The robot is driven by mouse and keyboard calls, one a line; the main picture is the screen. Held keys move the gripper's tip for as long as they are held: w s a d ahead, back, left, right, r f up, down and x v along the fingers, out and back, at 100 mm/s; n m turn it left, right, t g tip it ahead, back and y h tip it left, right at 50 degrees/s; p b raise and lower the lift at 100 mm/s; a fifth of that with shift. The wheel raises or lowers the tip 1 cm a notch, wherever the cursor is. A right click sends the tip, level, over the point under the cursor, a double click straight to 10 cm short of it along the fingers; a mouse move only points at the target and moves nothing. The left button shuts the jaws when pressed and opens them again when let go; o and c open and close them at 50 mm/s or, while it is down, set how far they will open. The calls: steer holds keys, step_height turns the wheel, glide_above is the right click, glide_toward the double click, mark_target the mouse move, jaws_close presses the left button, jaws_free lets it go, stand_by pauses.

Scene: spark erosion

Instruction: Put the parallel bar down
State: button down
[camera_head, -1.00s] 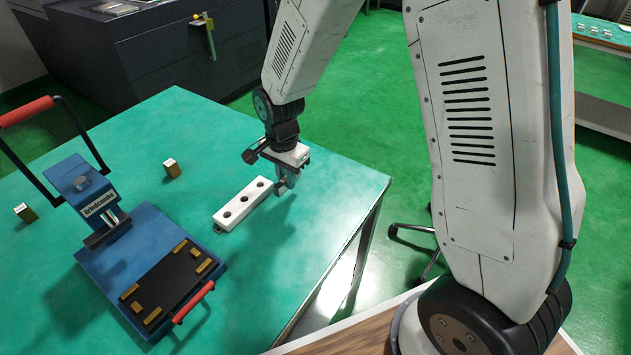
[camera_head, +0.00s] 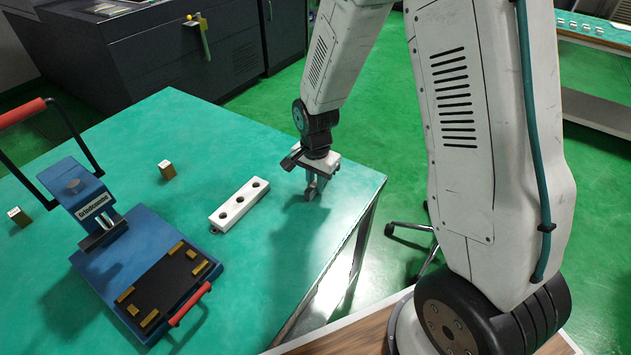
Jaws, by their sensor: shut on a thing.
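My gripper (camera_head: 313,191) is over the right part of the green table (camera_head: 190,115), close to its right edge, pointing down. It is shut on a small grey piece, taken to be the parallel bar, which is hard to tell apart from the grey fingers. I cannot tell whether its lower end touches the table. A shadow lies on the tabletop below and left of my gripper.
A white block with three holes (camera_head: 228,215) lies left of my gripper, apart from it. A blue fixture with a black plate (camera_head: 110,262) and red handles stands further left. Bare table surrounds my gripper.

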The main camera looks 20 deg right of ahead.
steer(key=shift+f, duration=0.15)
steer(key=c, duration=1.4)
jaws_free()
steer(key=shift+o, duration=0.2)
step_height(320, 180, up, 13)
steer(key=s+d+r+n, duration=0.1)
steer(key=s+r+n, duration=0.2)
steer(key=s+r, duration=0.2)
steer(key=s+d+r+n, duration=0.1)
steer(key=s+r+n, duration=0.3)
steer(key=s, duration=0.8)
steer(key=s+d+r+n+t, duration=0.1)
steer(key=s+r+n, duration=0.3)
steer(key=s, duration=0.5)
steer(key=shift+r, duration=1.3)
steer(key=shift+d, duration=0.1)
